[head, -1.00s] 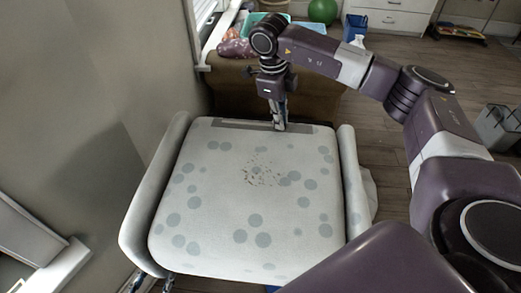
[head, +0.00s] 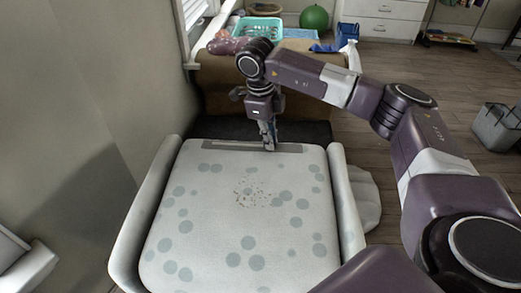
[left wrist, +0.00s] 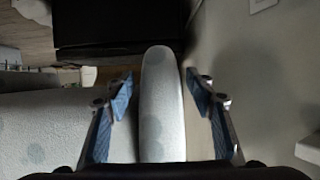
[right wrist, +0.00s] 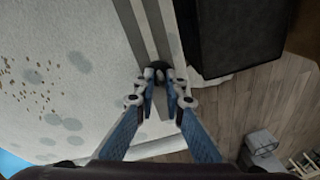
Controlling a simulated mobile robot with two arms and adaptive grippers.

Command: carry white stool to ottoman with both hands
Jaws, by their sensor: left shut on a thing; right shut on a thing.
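The white stool (head: 215,235) has grey spots, raised padded sides and a grey strip along its far edge. It fills the lower middle of the head view. My right gripper (head: 269,148) is shut on that far edge at the strip; its fingers also show in the right wrist view (right wrist: 160,95). My left gripper (left wrist: 165,95) has its fingers on either side of a padded side of the stool (left wrist: 160,105); it is hidden in the head view. A brown padded piece (head: 222,98) and a dark block (head: 310,131) stand beyond the stool; I cannot tell which is the ottoman.
A teal basket (head: 258,28), a green ball (head: 314,17) and a blue container (head: 347,33) are at the back. The wall (head: 60,130) is close on the left. A grey bin (head: 497,127) stands on the right. Wood floor (head: 400,70) is open at the right.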

